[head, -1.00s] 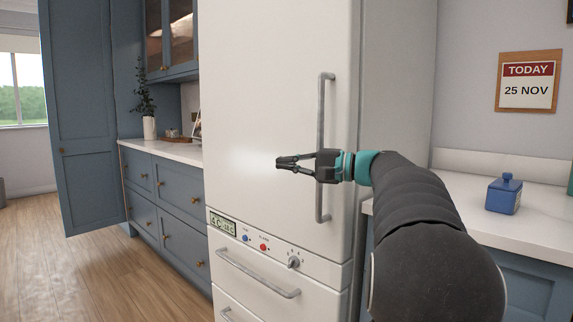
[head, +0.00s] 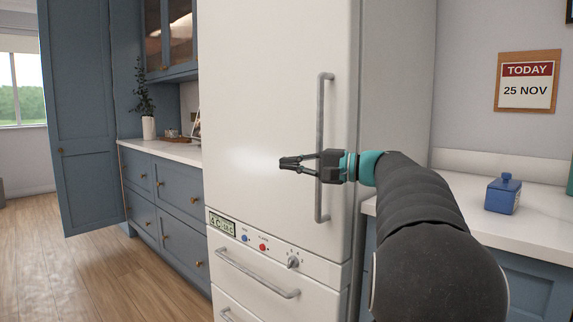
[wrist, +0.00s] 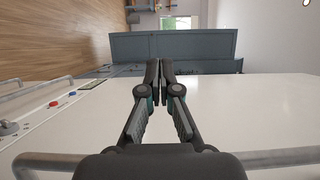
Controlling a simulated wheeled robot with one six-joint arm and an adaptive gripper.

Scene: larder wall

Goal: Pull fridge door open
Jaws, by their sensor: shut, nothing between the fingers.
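The white fridge door (head: 270,70) stands upright and looks closed in the head view. Its long grey vertical handle (head: 322,110) is near the door's right edge. My gripper (head: 284,163) is shut and empty, its fingers pointing left in front of the door. My gripper's body covers the middle of the handle in the head view; whether it touches the handle I cannot tell. The handle (wrist: 280,158) runs across the bottom of that view, behind the fingers and partly hidden by my gripper.
Below the door are a control panel (head: 265,243) and a drawer handle (head: 255,272). A tall blue cupboard door (head: 85,110) stands out at the left. A worktop (head: 465,205) with a blue jar (head: 503,193) is at the right. Wooden floor (head: 110,270) is clear at lower left.

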